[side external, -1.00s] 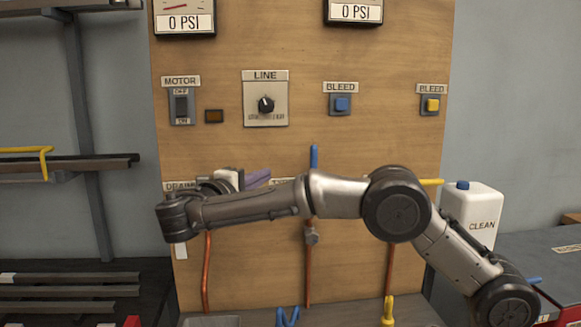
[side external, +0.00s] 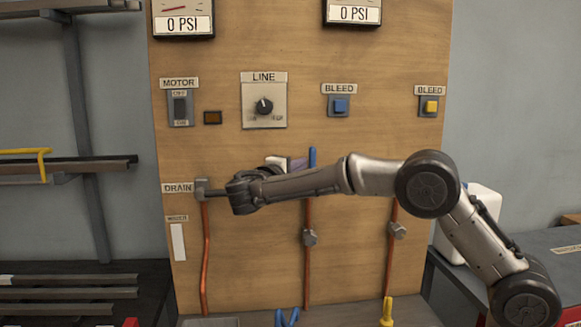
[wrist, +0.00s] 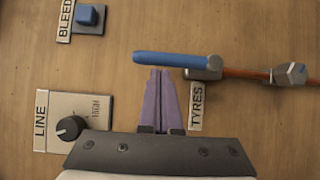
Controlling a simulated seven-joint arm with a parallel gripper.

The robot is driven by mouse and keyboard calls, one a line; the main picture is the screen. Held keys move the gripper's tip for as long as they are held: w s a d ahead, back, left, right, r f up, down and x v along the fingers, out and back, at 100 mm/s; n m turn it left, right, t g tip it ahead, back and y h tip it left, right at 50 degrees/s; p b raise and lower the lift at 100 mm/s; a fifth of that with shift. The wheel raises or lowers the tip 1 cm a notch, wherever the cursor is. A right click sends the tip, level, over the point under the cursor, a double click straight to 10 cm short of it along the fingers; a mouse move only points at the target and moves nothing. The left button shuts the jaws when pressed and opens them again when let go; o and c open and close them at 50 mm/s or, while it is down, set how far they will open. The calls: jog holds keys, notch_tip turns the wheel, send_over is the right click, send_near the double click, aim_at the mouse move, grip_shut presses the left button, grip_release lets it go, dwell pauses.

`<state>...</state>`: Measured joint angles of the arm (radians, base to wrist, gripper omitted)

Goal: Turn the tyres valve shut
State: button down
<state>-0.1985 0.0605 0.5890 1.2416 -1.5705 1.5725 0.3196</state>
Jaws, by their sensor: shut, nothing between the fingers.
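The tyres valve has a blue lever handle (side external: 312,157) that stands upright, in line with the copper pipe below it. In the wrist view the handle (wrist: 172,58) lies across the picture, in line with its pipe, above the TYRES label (wrist: 197,106). My gripper (side external: 302,163) has its purple fingers pressed together, with nothing between them. In the side view they are just left of the handle. In the wrist view the fingertips (wrist: 160,71) end at the handle's lower edge; I cannot tell whether they touch it. My arm hides the valve body in the side view.
The LINE knob (side external: 264,107), blue bleed button (side external: 341,105) and yellow bleed button (side external: 431,106) sit above on the board. The drain valve (side external: 203,189) is at left. A white jug (side external: 484,201) stands at right, partly behind my arm.

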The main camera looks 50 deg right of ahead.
aim_at(315, 160)
jog(key=shift+s+d+r+m+y, duration=0.2)
jog(key=shift+s+d+m+y, duration=0.1)
jog(key=shift+m, duration=0.2)
dwell(0.4)
jog(key=shift+s+d+r+m+y, duration=0.2)
jog(key=shift+s+d+m+y, duration=0.1)
jog(key=shift+s+m+y, duration=0.15)
jog(key=shift+s+d+r+m+y, duration=0.15)
jog(key=shift+s+d+m+y, duration=0.45)
jog(key=shift+m, duration=0.35)
jog(key=s+d+f+m+t+y, duration=0.4)
jog(key=s+d+m+y, duration=0.1)
jog(key=m+y, duration=0.1)
jog(key=shift+f+m, duration=0.4)
jog(key=shift+d+y, duration=0.1)
jog(key=shift+y, duration=0.15)
